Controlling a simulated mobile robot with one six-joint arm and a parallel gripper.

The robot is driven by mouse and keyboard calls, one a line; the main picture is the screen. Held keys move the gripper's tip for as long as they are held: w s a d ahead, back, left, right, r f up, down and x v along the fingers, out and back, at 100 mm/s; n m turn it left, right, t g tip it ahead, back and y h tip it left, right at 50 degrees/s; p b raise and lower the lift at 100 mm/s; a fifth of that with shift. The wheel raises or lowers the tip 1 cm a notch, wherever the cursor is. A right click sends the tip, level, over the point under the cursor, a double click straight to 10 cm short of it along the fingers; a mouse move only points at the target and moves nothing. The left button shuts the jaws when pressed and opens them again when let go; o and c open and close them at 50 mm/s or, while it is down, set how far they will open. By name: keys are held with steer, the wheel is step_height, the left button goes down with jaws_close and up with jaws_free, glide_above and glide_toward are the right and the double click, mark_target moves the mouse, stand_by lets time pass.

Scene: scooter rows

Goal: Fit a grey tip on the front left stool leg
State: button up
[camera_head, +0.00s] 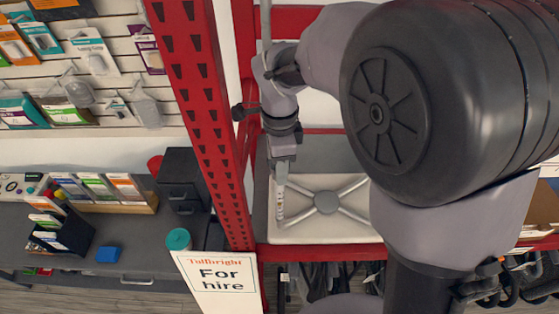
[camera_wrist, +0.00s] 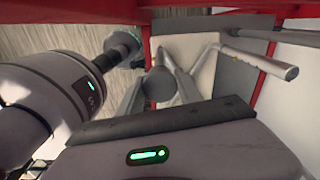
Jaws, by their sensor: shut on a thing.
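The stool shows in the head view as grey legs crossing at a round hub (camera_head: 326,202) over a pale seat (camera_head: 305,236). In the wrist view, a leg (camera_wrist: 262,60) reaches to the right, with its end in view. My gripper (camera_head: 280,216) reaches down at the left side of the stool, close to the end of the front left leg (camera_head: 300,215). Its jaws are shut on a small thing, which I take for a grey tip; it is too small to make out. I cannot tell whether the tip touches the leg.
A red perforated upright (camera_head: 205,120) stands just left of my arm. A "For hire" sign (camera_head: 217,281) hangs in front. Left of it is a dark counter (camera_head: 135,240) with a blue block (camera_head: 108,254) and a teal-lidded pot (camera_head: 178,239). A red beam (camera_head: 320,251) runs below the stool.

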steer(key=shift+f+b, duration=0.5)
steer(key=shift+f, duration=0.1)
steer(key=o, duration=1.3)
steer(key=shift+r, duration=0.1)
steer(key=shift+r+p, duration=0.35)
steer(key=shift+p, duration=0.1)
step_height(320, 180, up, 12)
steer(key=shift+r+p, duration=0.25)
steer(key=shift+p, duration=0.25)
